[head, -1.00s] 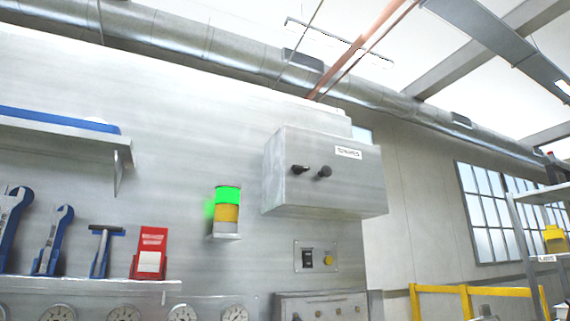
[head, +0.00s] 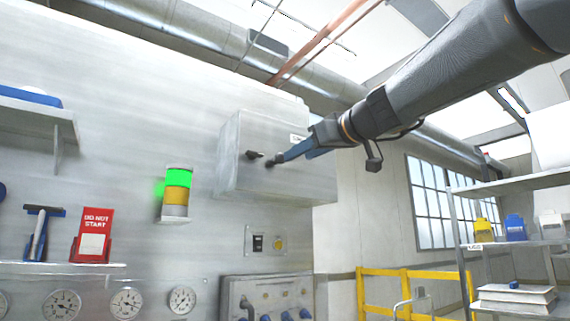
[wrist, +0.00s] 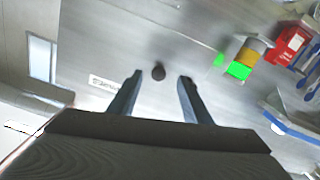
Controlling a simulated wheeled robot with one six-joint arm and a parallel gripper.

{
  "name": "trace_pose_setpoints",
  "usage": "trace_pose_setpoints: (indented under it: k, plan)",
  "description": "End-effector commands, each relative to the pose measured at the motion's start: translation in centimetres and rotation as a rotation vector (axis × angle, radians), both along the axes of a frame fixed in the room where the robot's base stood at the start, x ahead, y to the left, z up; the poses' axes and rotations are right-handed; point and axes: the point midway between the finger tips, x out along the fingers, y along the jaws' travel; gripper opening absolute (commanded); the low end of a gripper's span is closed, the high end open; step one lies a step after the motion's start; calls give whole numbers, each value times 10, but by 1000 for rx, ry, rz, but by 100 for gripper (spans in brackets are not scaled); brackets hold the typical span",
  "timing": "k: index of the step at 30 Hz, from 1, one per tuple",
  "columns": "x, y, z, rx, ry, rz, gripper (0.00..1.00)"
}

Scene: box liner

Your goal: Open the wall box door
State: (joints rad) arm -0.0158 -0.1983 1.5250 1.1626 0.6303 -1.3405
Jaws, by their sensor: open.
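The grey wall box (head: 240,132) is mounted high on the metal panel, and its front door looks shut. The gripper is open; whether a finger touches the knob cannot be told.
A stack light (head: 177,195), lit green, stands left of the box. A switch plate (head: 266,243) and a control panel are below it. Pipes and a duct (head: 215,38) run above. Shelving (head: 500,187) and a yellow rail (head: 410,272) are at the right.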

Motion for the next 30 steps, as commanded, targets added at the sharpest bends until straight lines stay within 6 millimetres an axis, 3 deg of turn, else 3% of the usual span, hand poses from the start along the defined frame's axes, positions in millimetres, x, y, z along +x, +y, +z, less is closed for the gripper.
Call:
trace_pose_setpoints:
  k: [1, 4, 18, 30]
  plan:
    - [-3, 1, 11, 1, -23, 5, 44]
    - [-1, 5, 19, 0, -40, 9, 44]
    - [51, 41, 19, 1, -38, 9, 44]
    - [59, 45, 17, 1, -38, 8, 44]
